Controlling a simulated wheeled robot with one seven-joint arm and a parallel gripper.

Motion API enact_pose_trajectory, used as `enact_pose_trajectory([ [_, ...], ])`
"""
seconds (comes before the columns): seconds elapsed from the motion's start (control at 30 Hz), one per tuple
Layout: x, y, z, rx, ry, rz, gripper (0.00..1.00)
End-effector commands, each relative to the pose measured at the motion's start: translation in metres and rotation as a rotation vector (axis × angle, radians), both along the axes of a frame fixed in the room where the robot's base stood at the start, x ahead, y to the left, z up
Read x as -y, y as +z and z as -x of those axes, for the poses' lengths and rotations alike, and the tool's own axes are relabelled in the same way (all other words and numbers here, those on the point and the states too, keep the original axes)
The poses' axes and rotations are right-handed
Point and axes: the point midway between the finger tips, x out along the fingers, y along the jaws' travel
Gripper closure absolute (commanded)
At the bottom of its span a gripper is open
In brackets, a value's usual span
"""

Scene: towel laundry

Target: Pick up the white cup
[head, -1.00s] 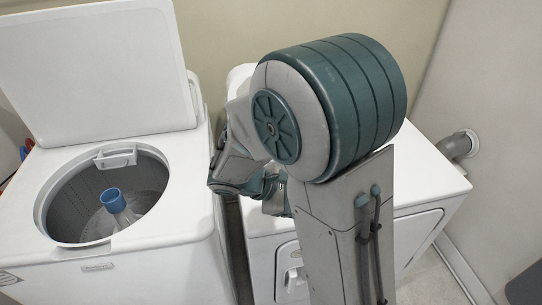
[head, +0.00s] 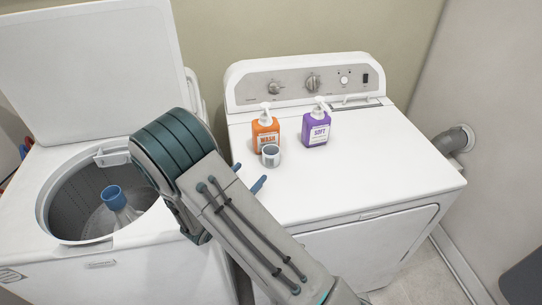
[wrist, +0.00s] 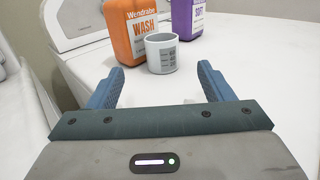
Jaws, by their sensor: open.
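The white cup (head: 270,156) stands upright on the dryer top, in front of the orange bottle. It has grey markings on its side and also shows in the wrist view (wrist: 161,54). My gripper (wrist: 160,78) is open and empty, with its two blue fingers apart and pointing toward the cup. The cup is beyond the fingertips, roughly centred between them, and not touched. In the head view my gripper's blue fingertips (head: 248,177) show to the left and front of the cup; my arm hides the rest.
An orange WASH pump bottle (head: 265,134) stands just behind the cup, and a purple SOFT pump bottle (head: 316,127) to its right. The dryer top (head: 370,165) is clear on the right. The open washer (head: 165,225) stands at left with its lid (head: 90,70) up.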

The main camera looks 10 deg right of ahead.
Motion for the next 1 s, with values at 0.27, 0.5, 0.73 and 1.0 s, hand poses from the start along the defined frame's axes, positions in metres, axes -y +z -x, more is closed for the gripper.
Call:
enact_pose_trajectory([
  [0.27,0.03,0.001,-0.028,-0.001,-0.002,0.0,0.26],
  [0.5,0.046,0.008,-0.043,-0.001,-0.004,0.0,0.26],
  [0.73,0.067,0.008,-0.063,-0.001,-0.003,-0.001,0.26],
  [1.0,0.07,0.006,-0.066,-0.001,-0.001,-0.001,0.26],
])
